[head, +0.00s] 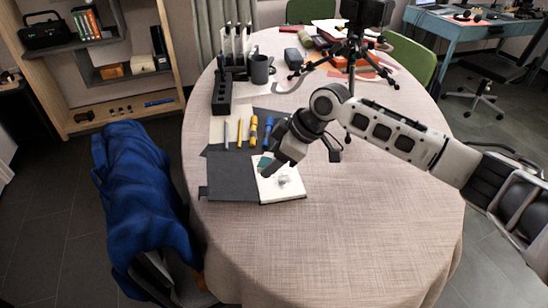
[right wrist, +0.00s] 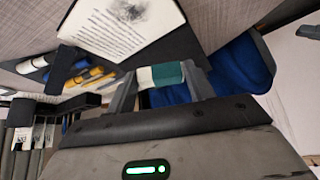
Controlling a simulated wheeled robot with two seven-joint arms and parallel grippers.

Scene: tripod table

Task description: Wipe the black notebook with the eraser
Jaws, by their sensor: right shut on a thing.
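The black notebook (head: 228,178) lies open on the table, its dark part at left and a white page (head: 289,190) at right with a grey smudge. The page also shows in the right wrist view (right wrist: 95,22), with lines of print and a dark smudge. My right gripper (head: 268,164) is over the upper left part of the page. In the right wrist view its fingers are shut on a green and white eraser (right wrist: 165,76). Only a small teal bit of the eraser shows in the head view. I cannot tell whether it touches the page. My left gripper is not in view.
Pens and markers (head: 240,132) lie just behind the notebook. A black holder (head: 222,94), a dark mug (head: 260,69) and a black tripod (head: 352,50) stand farther back. A chair with a blue cloth (head: 132,185) is at left. The table's front is clear.

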